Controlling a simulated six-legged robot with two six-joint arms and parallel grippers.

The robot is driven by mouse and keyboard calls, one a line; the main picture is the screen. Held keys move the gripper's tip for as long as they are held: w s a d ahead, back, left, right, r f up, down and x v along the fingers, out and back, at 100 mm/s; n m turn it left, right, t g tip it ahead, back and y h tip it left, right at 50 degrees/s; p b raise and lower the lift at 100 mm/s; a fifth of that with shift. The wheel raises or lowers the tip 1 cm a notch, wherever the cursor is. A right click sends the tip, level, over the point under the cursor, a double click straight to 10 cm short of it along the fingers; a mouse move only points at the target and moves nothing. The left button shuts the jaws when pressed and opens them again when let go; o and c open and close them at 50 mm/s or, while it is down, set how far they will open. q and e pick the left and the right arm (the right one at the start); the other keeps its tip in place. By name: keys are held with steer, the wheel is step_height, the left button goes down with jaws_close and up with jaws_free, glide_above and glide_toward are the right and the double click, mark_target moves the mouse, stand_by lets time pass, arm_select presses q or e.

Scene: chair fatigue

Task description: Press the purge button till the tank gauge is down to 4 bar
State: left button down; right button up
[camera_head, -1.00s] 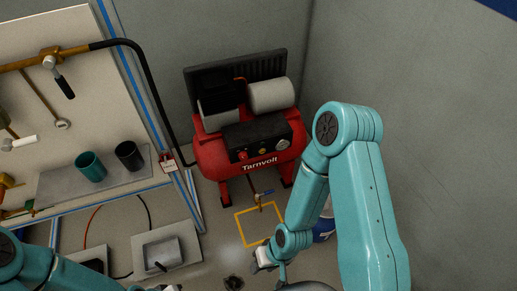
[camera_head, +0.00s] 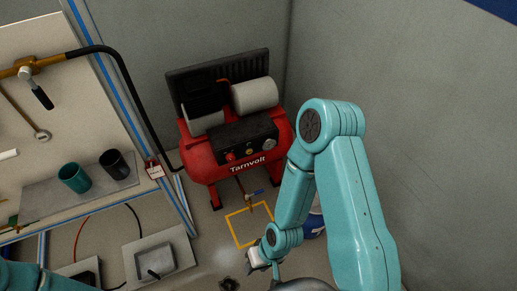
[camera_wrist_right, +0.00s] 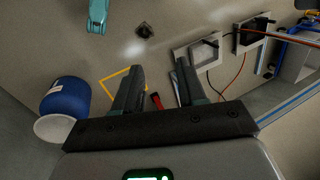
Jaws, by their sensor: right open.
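The red Tarnvolt compressor (camera_head: 205,160) stands against the back walls in the head view. Its dark front panel (camera_head: 225,142) carries a red knob or button (camera_head: 230,157) at the left and a round pale-faced gauge (camera_head: 270,143) at the right. The gauge reading is too small to tell, and no purge label is legible. My right gripper (camera_head: 255,260) is low, in front of the compressor and apart from it. In the right wrist view its jaws (camera_wrist_right: 158,80) are open and empty, pointing at the floor. My left gripper is out of view.
A blue drum (camera_wrist_right: 65,97) stands near my right arm.

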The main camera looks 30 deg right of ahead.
jaws_close()
stand_by(1.5)
